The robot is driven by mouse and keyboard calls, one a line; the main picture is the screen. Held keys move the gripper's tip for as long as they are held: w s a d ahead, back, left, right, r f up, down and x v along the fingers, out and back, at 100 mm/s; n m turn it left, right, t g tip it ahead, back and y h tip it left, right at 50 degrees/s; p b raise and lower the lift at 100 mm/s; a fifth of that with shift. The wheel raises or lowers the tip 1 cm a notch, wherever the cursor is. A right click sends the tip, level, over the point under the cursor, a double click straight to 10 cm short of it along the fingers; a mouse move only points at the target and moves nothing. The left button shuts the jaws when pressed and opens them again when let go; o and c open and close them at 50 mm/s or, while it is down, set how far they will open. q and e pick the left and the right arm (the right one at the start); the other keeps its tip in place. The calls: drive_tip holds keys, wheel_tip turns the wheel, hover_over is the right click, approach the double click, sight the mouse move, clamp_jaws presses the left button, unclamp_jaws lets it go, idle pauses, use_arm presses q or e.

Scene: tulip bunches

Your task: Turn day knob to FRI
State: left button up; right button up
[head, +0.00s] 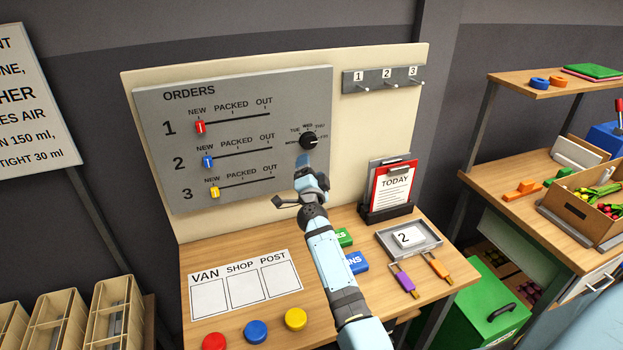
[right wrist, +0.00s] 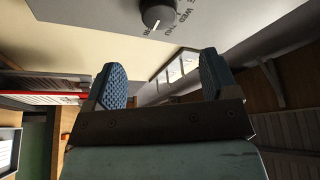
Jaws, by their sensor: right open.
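The day knob (head: 308,140) is a round black dial on the right of the grey orders board (head: 240,85), ringed by small day labels from MON at left to FRI at right. In the right wrist view the knob (right wrist: 158,15) shows at the top with a white pointer line; I cannot tell for sure which day it marks. My right gripper (head: 304,165) is just below and in front of the knob, apart from it. In the right wrist view its two blue pads (right wrist: 165,85) are spread and empty. My left gripper is not in view.
Red (head: 200,127), blue (head: 208,161) and yellow (head: 214,192) sliders sit at NEW on the board. A red TODAY clipboard (head: 394,187) stands right of my arm. A grey tray (head: 432,243), key tags and coloured discs lie on the table (head: 270,318).

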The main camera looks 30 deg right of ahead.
drive_tip(key=shift+v, duration=1.7)
